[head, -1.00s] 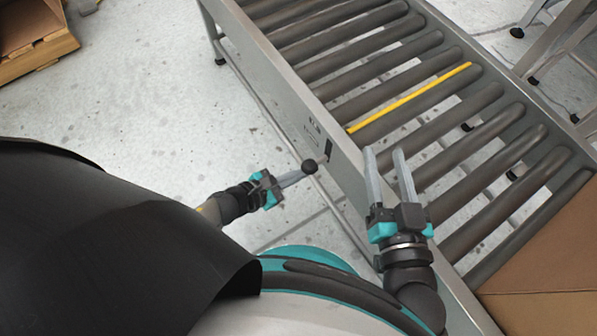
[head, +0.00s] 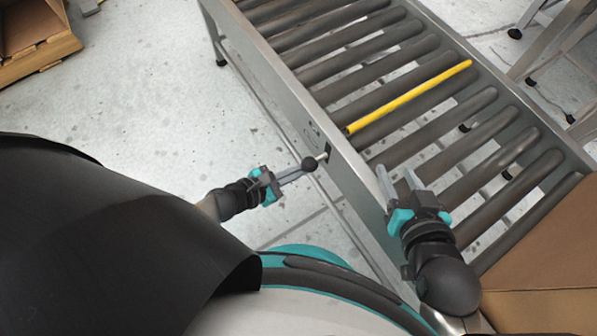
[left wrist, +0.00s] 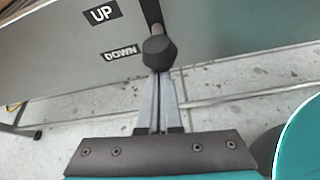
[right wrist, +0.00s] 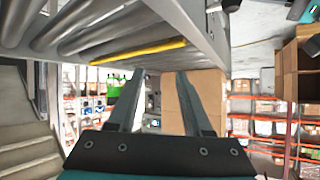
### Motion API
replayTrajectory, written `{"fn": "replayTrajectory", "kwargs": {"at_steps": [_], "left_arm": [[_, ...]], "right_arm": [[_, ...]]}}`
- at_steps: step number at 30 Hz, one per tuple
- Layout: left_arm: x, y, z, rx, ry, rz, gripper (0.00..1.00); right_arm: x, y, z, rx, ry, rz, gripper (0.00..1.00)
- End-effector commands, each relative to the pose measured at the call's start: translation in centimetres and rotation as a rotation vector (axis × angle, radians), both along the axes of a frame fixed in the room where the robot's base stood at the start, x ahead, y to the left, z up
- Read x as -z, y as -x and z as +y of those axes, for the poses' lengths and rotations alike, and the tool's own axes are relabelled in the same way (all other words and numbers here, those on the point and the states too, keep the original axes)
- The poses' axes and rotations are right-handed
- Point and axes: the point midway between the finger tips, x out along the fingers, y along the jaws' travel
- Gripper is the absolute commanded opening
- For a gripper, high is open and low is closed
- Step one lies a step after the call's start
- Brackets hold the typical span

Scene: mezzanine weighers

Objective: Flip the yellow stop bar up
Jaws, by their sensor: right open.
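The yellow stop bar (head: 408,97) lies across the conveyor between two rollers and stands out above them; it also shows in the right wrist view (right wrist: 138,52). Its lever has a black ball knob (head: 309,164) on the conveyor's near side, and the knob shows large in the left wrist view (left wrist: 158,51) beside the UP and DOWN labels. My left gripper (head: 298,171) has its fingers together, with the tips at the knob, seemingly touching it rather than around it. My right gripper (head: 399,178) is open and empty over the conveyor's near edge.
The UP label (left wrist: 102,14) sits above the DOWN label (left wrist: 120,52) on the side rail. A cardboard box (head: 545,250) is at the conveyor's right end. A pallet with a box (head: 35,40) stands far left. The floor left of the conveyor is clear.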

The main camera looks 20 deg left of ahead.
Motion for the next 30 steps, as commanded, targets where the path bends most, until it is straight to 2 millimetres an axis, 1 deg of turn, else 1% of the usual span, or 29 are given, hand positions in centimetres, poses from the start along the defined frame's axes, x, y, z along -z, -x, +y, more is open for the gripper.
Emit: {"fn": "replayTrajectory", "kwargs": {"at_steps": [1, 11, 19, 24, 30], "left_arm": [[-0.9, -0.4, -0.3, 0.002, 0.009, -0.011, 0.0], [-2.6, -0.4, -0.4, 0.004, 0.011, -0.013, 0.0], [-3.6, -0.4, -0.4, 0.004, 0.012, -0.012, 0.0], [-3.8, -0.4, -0.4, 0.003, 0.011, -0.011, 0.0], [-3.8, -0.4, -0.4, 0.003, 0.011, -0.011, 0.0]], "right_arm": [[-0.2, 0.0, -0.3, 0.004, 0.014, 0.023, 0.5], [0.2, 1.3, -2.9, 0.028, 0.112, 0.212, 0.5], [0.1, 3.0, -4.8, 0.052, 0.177, 0.356, 0.5], [0.1, 3.5, -5.4, 0.06, 0.194, 0.397, 0.5], [0.1, 3.6, -5.5, 0.061, 0.196, 0.402, 0.5]]}}
